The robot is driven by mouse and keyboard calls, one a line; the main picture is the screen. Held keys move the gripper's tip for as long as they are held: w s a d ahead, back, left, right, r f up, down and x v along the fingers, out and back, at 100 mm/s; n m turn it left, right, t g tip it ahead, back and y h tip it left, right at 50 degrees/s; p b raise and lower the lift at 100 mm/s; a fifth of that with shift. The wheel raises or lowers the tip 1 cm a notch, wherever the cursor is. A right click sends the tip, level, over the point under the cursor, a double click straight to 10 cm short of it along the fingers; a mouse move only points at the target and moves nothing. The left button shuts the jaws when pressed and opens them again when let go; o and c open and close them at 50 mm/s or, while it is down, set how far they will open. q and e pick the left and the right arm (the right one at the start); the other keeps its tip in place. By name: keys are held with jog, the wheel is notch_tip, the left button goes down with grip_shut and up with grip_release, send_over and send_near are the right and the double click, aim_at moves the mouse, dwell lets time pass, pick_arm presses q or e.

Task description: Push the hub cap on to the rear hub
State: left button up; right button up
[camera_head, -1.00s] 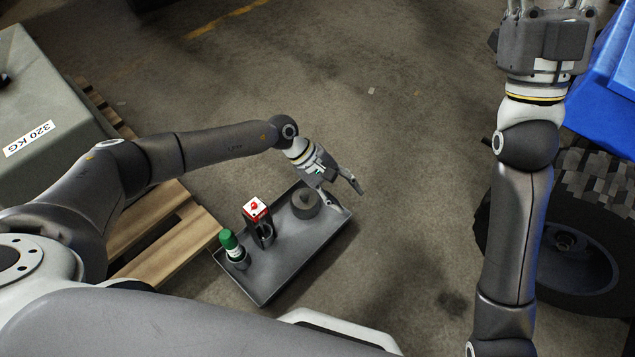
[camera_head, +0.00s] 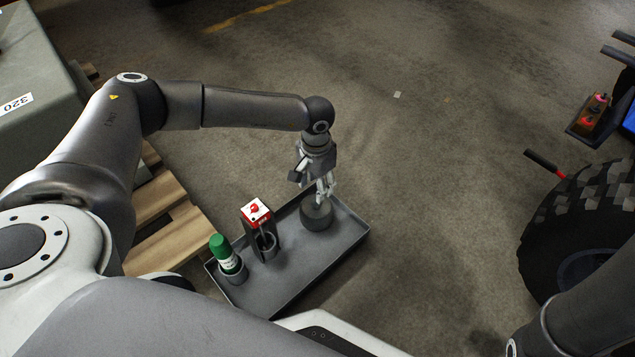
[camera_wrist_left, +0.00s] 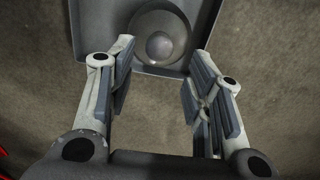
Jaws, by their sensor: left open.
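The hub cap (camera_head: 318,216), a round dark grey piece with a knob on top, sits at the far right end of the grey tray (camera_head: 285,290). In the left wrist view the hub cap (camera_wrist_left: 160,38) lies ahead of and between the spread fingers. My left gripper (camera_head: 325,192) is open and points down just above the hub cap; the wrist view also shows it open (camera_wrist_left: 160,85), with nothing between the fingers. The big tyre (camera_head: 590,215) stands at the right, and its hub is mostly hidden. My right gripper is out of view; only a piece of that arm shows at the lower right.
The tray also holds a green-capped bottle (camera_head: 226,252) and a red-and-white topped black item (camera_head: 258,225). A wooden pallet (camera_head: 170,215) with a grey weight (camera_head: 35,80) is at the left. A red-tipped black lever (camera_head: 545,163) juts out near the tyre. The middle floor is clear.

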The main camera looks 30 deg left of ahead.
aim_at(316, 208)
pick_arm(q)
notch_tip(316, 208, down, 8)
jog(key=b, duration=0.5)
jog(key=shift+r, duration=0.1)
jog(key=shift+s, duration=0.1)
grip_shut()
